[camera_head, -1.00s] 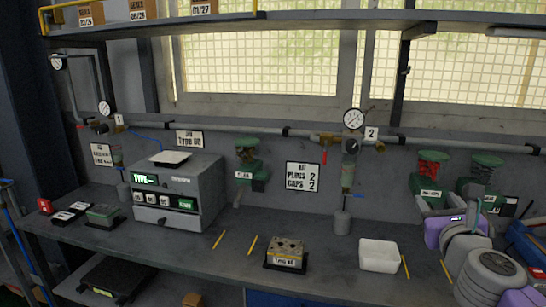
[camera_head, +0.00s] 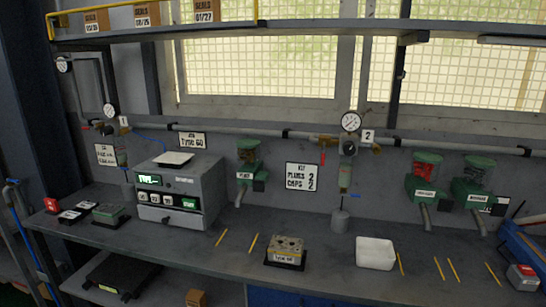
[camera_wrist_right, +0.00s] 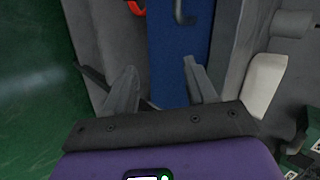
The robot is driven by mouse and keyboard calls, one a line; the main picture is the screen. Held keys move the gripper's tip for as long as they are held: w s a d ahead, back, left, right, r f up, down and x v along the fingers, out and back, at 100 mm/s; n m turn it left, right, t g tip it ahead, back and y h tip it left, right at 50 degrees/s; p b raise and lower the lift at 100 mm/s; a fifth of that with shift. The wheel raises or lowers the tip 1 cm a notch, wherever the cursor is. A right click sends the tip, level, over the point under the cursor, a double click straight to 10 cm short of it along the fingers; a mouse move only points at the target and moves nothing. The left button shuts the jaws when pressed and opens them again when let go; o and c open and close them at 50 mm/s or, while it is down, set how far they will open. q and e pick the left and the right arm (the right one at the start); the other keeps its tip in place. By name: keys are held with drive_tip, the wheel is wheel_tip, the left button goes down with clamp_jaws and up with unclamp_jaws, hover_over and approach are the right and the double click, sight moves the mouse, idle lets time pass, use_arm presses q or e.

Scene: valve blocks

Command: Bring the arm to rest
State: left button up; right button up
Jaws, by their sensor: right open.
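My right gripper (camera_wrist_right: 162,82) shows in the right wrist view. Its two grey fingers are apart with nothing between them. Behind the fingers are a blue panel and grey surfaces, with a dark hook-like handle near the top. Neither of my arms shows in the head view now, so the right arm is clear of the visible bench. My left gripper is out of view.
On the bench (camera_head: 185,250) stand a grey test machine (camera_head: 180,205), a valve block (camera_head: 287,252) on a dark base and a white tray (camera_head: 375,253). Green dispensers (camera_head: 424,180) hang on the wall. A blue bin (camera_head: 525,245) sits at the right.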

drive_tip(key=s+a+f+n+g+y+p, duration=0.1)
drive_tip(key=s+a+f+n+g, duration=0.2)
drive_tip(key=s+f, duration=0.4)
drive_tip(key=s+a+f+n+g+y, duration=0.15)
drive_tip(key=s+a+f+n, duration=0.3)
drive_tip(key=f, duration=0.45)
drive_tip(key=s+a+f+n+g+y, duration=0.1)
drive_tip(key=s+a+f+n+g, duration=0.1)
drive_tip(key=s, duration=0.5)
drive_tip(key=s+a+f+n+g, duration=0.2)
drive_tip(key=s+a+f+n, duration=0.1)
drive_tip(key=s+n, duration=0.3)
drive_tip(key=shift+s+f+y+p, duration=0.35)
drive_tip(key=shift+s+f+p, duration=0.15)
drive_tip(key=shift+s, duration=0.7)
